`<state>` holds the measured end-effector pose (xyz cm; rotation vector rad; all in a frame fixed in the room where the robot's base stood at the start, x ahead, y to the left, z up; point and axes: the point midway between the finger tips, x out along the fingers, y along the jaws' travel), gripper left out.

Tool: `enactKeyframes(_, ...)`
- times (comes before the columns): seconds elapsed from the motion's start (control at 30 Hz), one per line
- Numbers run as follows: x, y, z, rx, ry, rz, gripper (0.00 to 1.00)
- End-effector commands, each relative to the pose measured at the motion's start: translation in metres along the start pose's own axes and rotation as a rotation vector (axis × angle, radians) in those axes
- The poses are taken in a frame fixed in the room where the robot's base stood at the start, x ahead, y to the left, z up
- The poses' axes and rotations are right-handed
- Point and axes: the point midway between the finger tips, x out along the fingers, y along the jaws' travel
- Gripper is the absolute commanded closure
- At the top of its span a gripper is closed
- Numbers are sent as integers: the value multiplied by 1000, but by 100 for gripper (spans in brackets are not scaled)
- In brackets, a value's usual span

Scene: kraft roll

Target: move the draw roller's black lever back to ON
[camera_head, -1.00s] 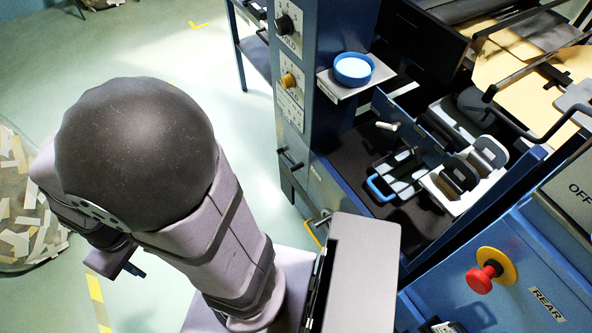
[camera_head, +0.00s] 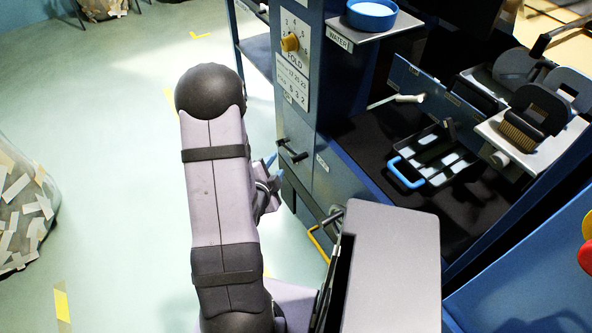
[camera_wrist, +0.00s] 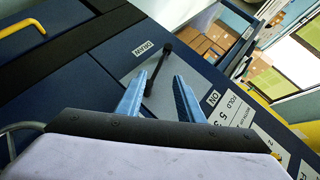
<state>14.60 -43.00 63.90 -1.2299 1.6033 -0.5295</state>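The black lever (camera_wrist: 160,65) shows in the wrist view as a thin dark bar with a thicker end, over a grey plate on the blue machine face. It lies slanted between the two blue fingers of my gripper (camera_wrist: 159,76), which are open, with a gap visible on both sides. The ON label (camera_wrist: 214,97) is right of the right finger. In the head view a black lever (camera_head: 291,150) sticks out from the blue cabinet's side. My gripper (camera_head: 270,162) is just left of it there, mostly hidden behind my arm.
A FOLD dial (camera_head: 290,42) sits above the lever on the cabinet (camera_head: 325,120). A water dish (camera_head: 371,14) stands on a shelf above. A yellow handle (camera_head: 318,243) is lower down. Open floor (camera_head: 120,130) lies to the left.

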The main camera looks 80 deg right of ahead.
Motion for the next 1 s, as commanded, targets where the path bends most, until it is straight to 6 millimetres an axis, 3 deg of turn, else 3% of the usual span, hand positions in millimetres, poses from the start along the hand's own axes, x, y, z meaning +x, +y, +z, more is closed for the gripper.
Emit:
enactKeyframes(0.03,7,14,-11,34,43,-6,66)
enactKeyframes(0.23,11,23,-36,98,120,-34,66)
enactKeyframes(0.57,17,24,-36,102,124,-38,66)
enactKeyframes(0.9,38,24,-38,101,124,-41,66)
enactKeyframes(1.0,52,22,-42,100,124,-36,66)
